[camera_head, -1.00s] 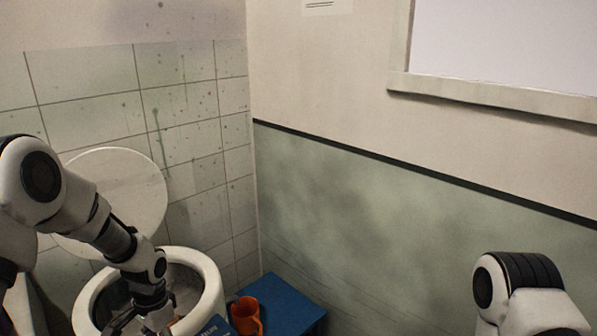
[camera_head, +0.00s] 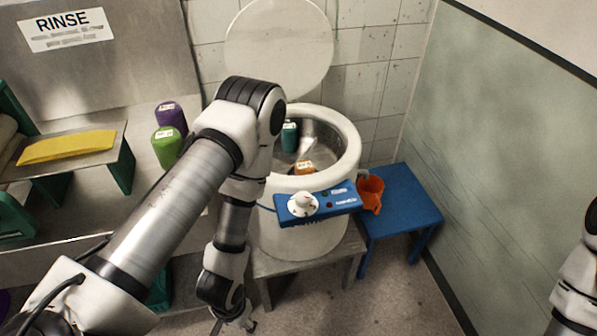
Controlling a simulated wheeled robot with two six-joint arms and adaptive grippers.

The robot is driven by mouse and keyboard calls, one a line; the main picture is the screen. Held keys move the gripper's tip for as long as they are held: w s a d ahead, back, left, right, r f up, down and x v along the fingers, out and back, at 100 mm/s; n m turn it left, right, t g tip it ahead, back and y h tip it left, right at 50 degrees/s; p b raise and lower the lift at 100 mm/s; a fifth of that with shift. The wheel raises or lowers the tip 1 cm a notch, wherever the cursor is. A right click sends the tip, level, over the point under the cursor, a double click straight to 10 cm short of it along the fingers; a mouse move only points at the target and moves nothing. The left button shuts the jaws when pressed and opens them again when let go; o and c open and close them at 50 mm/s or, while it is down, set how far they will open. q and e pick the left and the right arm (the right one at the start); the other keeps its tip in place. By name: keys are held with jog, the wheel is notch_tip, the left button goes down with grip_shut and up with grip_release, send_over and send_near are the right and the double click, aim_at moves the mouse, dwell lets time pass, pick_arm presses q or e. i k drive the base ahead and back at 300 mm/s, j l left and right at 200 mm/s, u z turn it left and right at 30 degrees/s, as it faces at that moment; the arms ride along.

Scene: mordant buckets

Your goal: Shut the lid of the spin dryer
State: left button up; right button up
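The spin dryer (camera_head: 340,172) is a white round tub with a blue control panel (camera_head: 335,203) and a white knob on its front. Its round pale lid (camera_head: 280,45) stands open, upright behind the tub against the tiled wall. My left arm crosses in front of the tub's left side and hides part of the rim. My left gripper (camera_head: 234,323) hangs low in front of the dryer, apart from the lid, at the bottom of the view. Its fingers are partly cut off and small. Only links of my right arm show at the right edge; its gripper is out of view.
Inside the tub are a teal container (camera_head: 289,137) and an orange one (camera_head: 304,168). An orange jug (camera_head: 371,194) stands on a blue stool (camera_head: 405,212) to the right. Purple (camera_head: 171,117) and green (camera_head: 166,147) containers stand left.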

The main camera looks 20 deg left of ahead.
aim_at(289, 44)
jog(key=u, duration=0.7)
